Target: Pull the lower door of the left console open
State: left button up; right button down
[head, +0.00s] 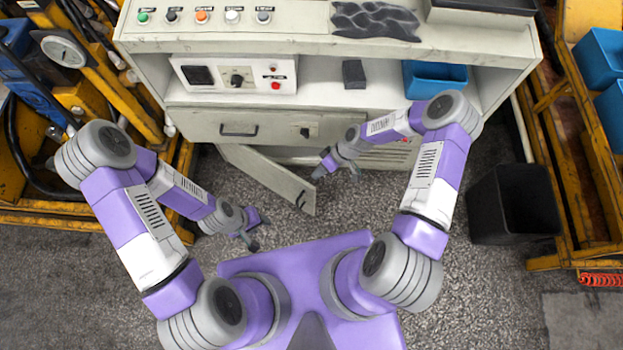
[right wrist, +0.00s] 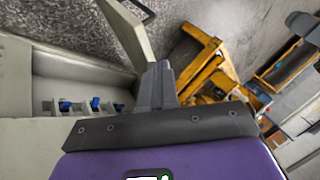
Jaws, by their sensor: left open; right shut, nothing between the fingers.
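The console (head: 330,115) stands ahead of me. Its lower door (head: 268,178) is swung out toward me from a hinge on its left side. A dark handle (head: 301,198) sits near the door's free end. My right gripper (head: 319,173) is shut and empty, close to the door's inner side near its free end; I cannot tell whether it touches. In the right wrist view its closed fingers (right wrist: 156,86) overlap the view of the door (right wrist: 127,28), with the cabinet inside at left. My left gripper (head: 257,230) is open and empty, on the near, outer side of the door.
A drawer (head: 238,129) is closed above the door opening. Several blue-handled parts (right wrist: 95,104) show inside the cabinet. A yellow frame (head: 565,150) and black bin (head: 513,204) stand at right; yellow equipment (head: 110,80) stands at left. Floor between is clear.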

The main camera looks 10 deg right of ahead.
jog(key=w+d+f+n, duration=0.2)
jog(key=w+d, duration=0.1)
jog(key=d, duration=0.1)
jog(key=b+x, duration=0.3)
jog(key=x, duration=0.6)
jog(key=shift+a+n+b, duration=0.2)
jog(key=shift+n+b, duration=0.1)
jog(key=shift+b, duration=0.05)
jog(key=shift+s, duration=0.1)
